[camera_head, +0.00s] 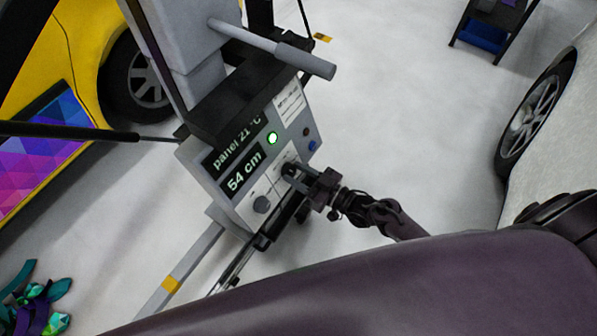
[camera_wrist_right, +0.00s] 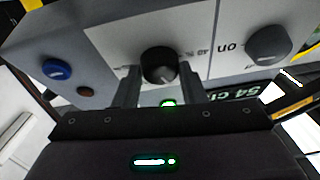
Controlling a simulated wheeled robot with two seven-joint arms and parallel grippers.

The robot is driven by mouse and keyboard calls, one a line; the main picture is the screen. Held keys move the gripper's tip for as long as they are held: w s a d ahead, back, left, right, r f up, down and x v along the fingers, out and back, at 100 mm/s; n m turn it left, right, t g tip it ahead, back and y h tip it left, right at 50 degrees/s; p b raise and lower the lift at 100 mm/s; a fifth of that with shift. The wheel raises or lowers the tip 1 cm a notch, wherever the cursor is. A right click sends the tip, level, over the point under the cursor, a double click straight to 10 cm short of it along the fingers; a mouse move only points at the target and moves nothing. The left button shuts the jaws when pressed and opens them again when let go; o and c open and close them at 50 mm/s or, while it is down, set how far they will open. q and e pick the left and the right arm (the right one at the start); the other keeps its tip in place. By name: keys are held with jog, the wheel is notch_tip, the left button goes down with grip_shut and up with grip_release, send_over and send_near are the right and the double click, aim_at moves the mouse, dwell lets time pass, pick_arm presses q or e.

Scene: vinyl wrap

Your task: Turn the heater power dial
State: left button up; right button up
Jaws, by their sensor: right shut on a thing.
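The heater's grey control box (camera_head: 236,213) hangs tilted on its stand in the middle of the head view. My right gripper (camera_head: 297,172) reaches it from the right and is shut on a dark round dial (camera_head: 287,168). In the right wrist view the dial (camera_wrist_right: 159,64) sits between the two fingers, with scale marks beside it. My fingers (camera_wrist_right: 160,88) partly hide the dial's sides. A second grey knob (camera_wrist_right: 270,45) marked "on" is apart from the gripper; it also shows in the head view (camera_head: 261,204). My left gripper is out of view.
The display (camera_head: 240,160) reads "panel 21 °C" and "54 cm", and a green light (camera_head: 272,138) glows beside it. A blue button (camera_wrist_right: 57,69) is near the dial. A yellow car (camera_head: 60,50) stands left, a pale car (camera_head: 560,130) right. Open floor (camera_head: 420,110) lies between.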

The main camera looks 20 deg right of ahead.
jog(key=m+h+p, duration=0.1)
jog(key=m, duration=0.2)
jog(key=m+t+h+p, duration=0.1)
jog(key=m+p, duration=0.1)
jog(key=m, duration=0.2)
jog(key=shift+s+a+r, duration=0.15)
jog(key=shift+a+r, duration=0.05)
jog(key=m+h+p, duration=0.2)
jog(key=m+p, duration=0.1)
jog(key=m, duration=0.1)
jog(key=shift+a, duration=0.1)
jog(key=shift+m+h+p, duration=0.3)
jog(key=shift+m+h, duration=0.2)
jog(key=shift+m, duration=0.4)
jog(key=shift+f, duration=0.1)
jog(key=o, duration=1)
